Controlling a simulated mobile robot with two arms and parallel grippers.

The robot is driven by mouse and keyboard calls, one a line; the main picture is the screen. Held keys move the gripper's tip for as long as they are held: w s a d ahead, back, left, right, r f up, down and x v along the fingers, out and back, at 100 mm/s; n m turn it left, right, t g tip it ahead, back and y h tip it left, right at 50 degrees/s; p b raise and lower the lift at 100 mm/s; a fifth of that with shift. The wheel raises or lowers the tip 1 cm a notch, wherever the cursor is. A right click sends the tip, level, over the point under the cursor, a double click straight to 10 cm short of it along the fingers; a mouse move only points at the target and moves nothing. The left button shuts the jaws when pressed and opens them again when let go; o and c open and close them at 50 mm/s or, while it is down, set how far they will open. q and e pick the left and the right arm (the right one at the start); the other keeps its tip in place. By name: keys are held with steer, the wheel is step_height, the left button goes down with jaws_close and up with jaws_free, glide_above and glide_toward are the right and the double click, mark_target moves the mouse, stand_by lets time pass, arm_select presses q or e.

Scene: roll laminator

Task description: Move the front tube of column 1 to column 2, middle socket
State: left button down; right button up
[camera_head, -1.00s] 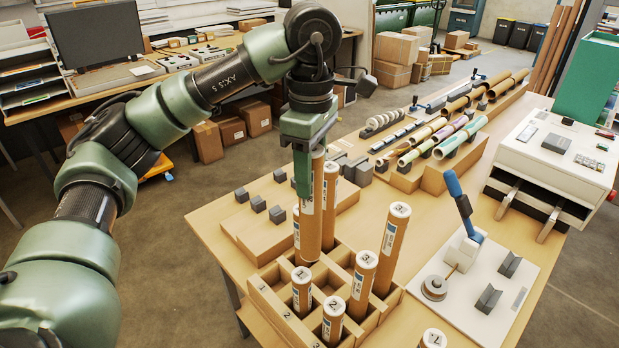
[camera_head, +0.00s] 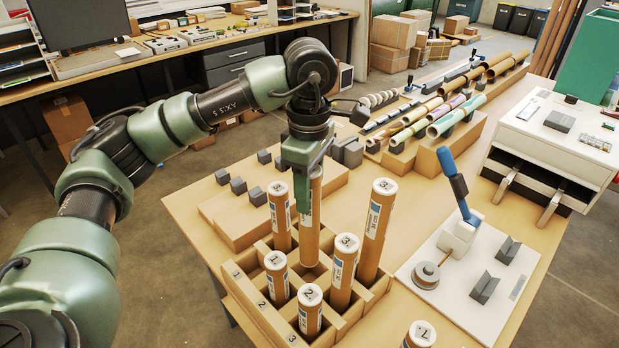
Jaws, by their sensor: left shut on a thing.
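The wooden rack (camera_head: 262,322) has columns numbered 1, 2 and 3 along its left edge. My left gripper (camera_head: 305,205) points down over the rack's back part, shut on a brown tube (camera_head: 311,238). This tube stands upright; I cannot tell whether its lower end is in a socket. In the rack, a tube (camera_head: 280,222) stands left of it, and a tube (camera_head: 277,281) stands in front. A tube marked 2 (camera_head: 310,314), a tube marked 3 (camera_head: 342,275) and a tall tube (camera_head: 374,235) stand farther right. My right gripper is out of view.
A tube marked 7 (camera_head: 420,336) stands at the bottom edge. A white fixture with a blue lever (camera_head: 458,188) is to the right, before the white laminator (camera_head: 548,142). A wooden block with grey pads (camera_head: 240,218) lies behind the rack. Rolled tubes (camera_head: 455,115) lie farther back.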

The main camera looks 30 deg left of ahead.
mark_target(309, 228)
arm_select(q)
steer(key=shift+f+b, duration=2.5)
steer(key=shift+f, duration=2.45)
steer(key=shift+f+b, duration=0.25)
steer(key=shift+b, duration=0.25)
steer(key=c, duration=0.8)
jaws_free()
steer(key=shift+r, duration=0.1)
